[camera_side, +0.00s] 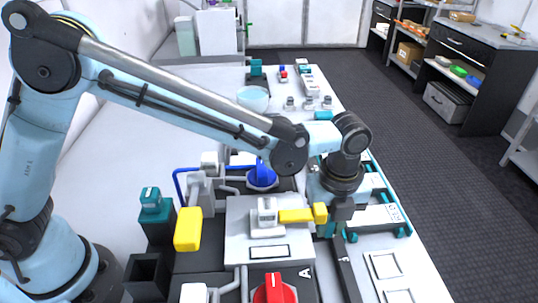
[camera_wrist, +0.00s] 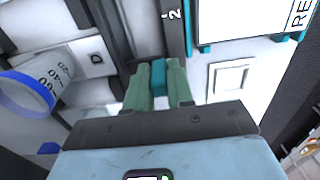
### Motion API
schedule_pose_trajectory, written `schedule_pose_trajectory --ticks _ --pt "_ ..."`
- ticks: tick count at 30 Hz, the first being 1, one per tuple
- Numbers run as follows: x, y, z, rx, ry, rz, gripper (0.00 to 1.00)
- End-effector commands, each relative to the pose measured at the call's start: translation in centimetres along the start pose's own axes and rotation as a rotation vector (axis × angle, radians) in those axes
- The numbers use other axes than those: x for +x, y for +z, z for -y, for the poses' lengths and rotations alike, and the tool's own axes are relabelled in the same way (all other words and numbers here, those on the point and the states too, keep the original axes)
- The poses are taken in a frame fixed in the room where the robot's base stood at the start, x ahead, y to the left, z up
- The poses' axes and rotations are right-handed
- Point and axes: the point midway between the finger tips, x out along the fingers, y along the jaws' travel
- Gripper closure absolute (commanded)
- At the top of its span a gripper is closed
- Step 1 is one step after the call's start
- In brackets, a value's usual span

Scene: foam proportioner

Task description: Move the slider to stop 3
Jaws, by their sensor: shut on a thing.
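My gripper (camera_wrist: 159,88) points down at a dark rail, with its green fingers closed around a small teal slider knob (camera_wrist: 158,80). The dark rail (camera_wrist: 173,45) runs up the wrist view and bears a white "2" near the top edge. The slider sits below that mark in the picture; no "3" shows. In the side view my gripper (camera_side: 332,218) is at the dark rail (camera_side: 346,272) on the panel's right part, and the fingers mostly hide the knob there.
A yellow-handled valve (camera_side: 297,215) stands just left of my gripper. A red knob (camera_side: 273,290) and a blue knob (camera_side: 261,177) are on the panel. White square plates (camera_side: 386,265) lie right of the rail.

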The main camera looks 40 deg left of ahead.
Motion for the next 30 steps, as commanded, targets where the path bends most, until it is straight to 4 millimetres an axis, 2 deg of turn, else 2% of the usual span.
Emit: schedule_pose_trajectory --ticks 8,13,17,26,27,30 --pt "0.0 -0.5 0.0 0.002 0.001 0.0 1.0" --pt "-0.1 -3.5 0.1 0.006 0.001 -0.001 1.0" --pt "-0.1 -4.9 0.0 0.003 0.001 -0.001 1.0" --pt "-0.1 -5.0 0.0 0.0 0.0 -0.001 1.0" --pt "-0.1 -5.0 0.0 0.0 0.0 -0.001 0.72" --pt "0.0 -5.0 0.0 0.0 0.0 -0.001 0.57"
